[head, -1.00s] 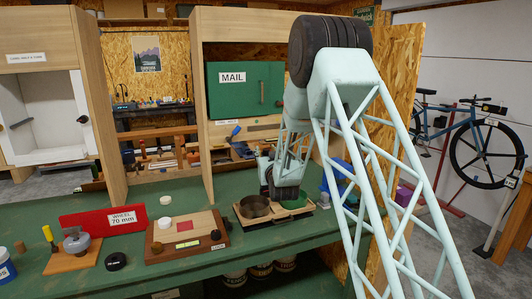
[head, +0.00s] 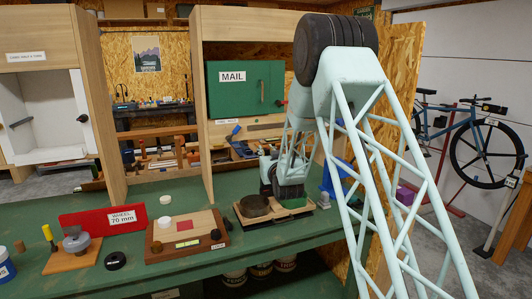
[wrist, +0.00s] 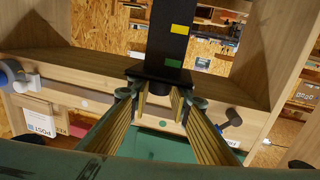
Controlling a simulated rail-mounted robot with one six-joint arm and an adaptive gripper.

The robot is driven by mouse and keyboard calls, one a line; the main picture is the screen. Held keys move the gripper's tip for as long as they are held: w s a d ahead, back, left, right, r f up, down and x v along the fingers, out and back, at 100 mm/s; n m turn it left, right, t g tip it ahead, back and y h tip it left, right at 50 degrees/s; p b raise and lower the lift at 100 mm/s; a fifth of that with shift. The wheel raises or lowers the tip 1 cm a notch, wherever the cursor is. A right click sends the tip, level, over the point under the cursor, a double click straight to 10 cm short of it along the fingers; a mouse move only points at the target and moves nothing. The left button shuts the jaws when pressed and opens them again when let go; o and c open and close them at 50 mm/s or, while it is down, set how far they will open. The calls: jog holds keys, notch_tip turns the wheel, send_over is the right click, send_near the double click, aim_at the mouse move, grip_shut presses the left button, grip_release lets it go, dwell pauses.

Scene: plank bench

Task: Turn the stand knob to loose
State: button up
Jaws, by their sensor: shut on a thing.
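In the wrist view, which looks upside down, my gripper (wrist: 161,102) has its two tan-layered fingers closed in on a small dark knob (wrist: 159,88). The knob sits at the black block of the stand (wrist: 161,52), a dark post with one yellow and one green patch. The fingertips hide most of the knob, so its turn angle cannot be read. In the head view, my arm covers the fingers and the knob; its lower end is behind the round pot on the bench.
A board with a black knob (head: 215,235) and a red WHEEL 70 mm sign (head: 84,222) are farther left. The wooden cabinet rises behind.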

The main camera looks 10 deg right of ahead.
jog(key=shift+d+n+y+b, duration=0.1)
jog(key=shift+n+y+b, duration=0.7)
jog(key=shift+y, duration=0.4)
jog(key=shift+n+g+y+b, duration=0.35)
jog(key=shift+n+y, duration=0.45)
jog(key=shift+y, duration=0.4)
jog(key=shift+n+g+y+p, duration=0.5)
jog(key=shift+n+g+y, duration=0.45)
jog(key=shift+n+y, duration=0.75)
jog(key=shift+r+n+g+y+p, duration=0.1)
jog(key=shift+n+g+y+p, duration=2.55)
jog(key=shift+g+y, duration=0.6)
jog(key=shift+n+g+y+p, duration=0.45)
jog(key=shift+g+y, duration=0.2)
jog(key=shift+n+g+y+p, duration=0.4)
jog(key=shift+n+g+p, duration=0.2)
jog(key=shift+n+g, duration=0.7)
jog(key=shift+n+g+y+p, duration=0.4)
jog(key=shift+n+g+p, duration=0.3)
jog(key=shift+g, duration=1)
jog(key=o, duration=0.9)
jog(key=shift+s+a, duration=0.1)
jog(key=shift+a, duration=0.1)
